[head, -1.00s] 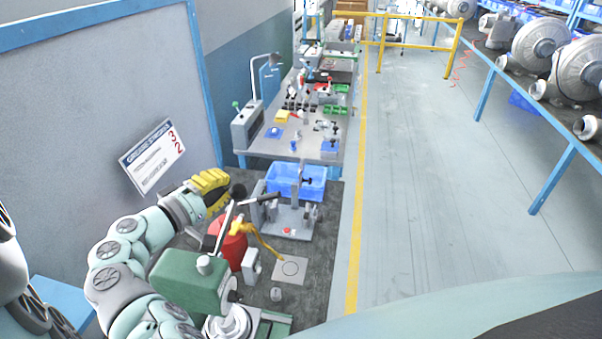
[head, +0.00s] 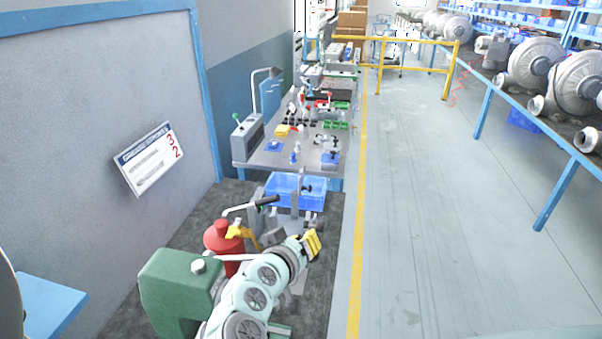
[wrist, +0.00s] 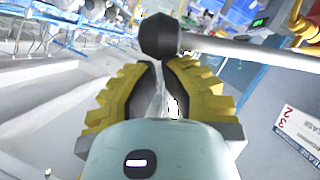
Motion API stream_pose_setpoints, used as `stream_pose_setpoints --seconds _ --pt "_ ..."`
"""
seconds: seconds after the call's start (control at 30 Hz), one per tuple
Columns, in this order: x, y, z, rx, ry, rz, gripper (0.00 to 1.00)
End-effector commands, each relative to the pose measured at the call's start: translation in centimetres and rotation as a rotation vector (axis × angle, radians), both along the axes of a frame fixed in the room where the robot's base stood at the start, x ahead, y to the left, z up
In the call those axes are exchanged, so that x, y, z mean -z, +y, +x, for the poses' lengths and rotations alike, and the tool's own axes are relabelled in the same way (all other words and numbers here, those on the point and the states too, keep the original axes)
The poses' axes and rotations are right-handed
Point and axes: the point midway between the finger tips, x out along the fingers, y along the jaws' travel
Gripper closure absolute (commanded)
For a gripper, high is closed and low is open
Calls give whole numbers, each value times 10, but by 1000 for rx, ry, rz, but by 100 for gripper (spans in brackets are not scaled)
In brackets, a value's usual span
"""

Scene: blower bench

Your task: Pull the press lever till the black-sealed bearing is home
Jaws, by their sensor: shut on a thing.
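The green press (head: 178,292) stands at the lower left in the head view. Its pale lever (head: 234,257) runs right from the press, nearly level, and passes behind my arm. My gripper (head: 312,243) is at the lever's far end, its yellow fingers closed. In the wrist view, the lever's black knob (wrist: 159,37) sits at the tips of my gripper (wrist: 160,68), with the rod (wrist: 250,50) running off to the right. The fingers are shut on the lever end. The black-sealed bearing does not show; my arm hides the press's working area.
A red cylinder (head: 222,240) with a yellow fitting stands just behind the press. Beyond it are a bent bar with a black grip (head: 266,200) and a blue bin (head: 297,190). A cluttered bench (head: 270,158) lies further back. The aisle (head: 430,220) on the right is clear.

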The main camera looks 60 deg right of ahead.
Motion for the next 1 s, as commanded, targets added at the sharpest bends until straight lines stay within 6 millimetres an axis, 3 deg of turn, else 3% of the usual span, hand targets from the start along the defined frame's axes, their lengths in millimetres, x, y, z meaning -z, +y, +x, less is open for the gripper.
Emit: stream_pose_setpoints --seconds 0.1,0.4,1.0 --pt "20 -4 -12 12 -63 31 100" --pt "45 -7 -19 9 -160 70 100" --pt "49 -7 -19 7 -180 78 100"
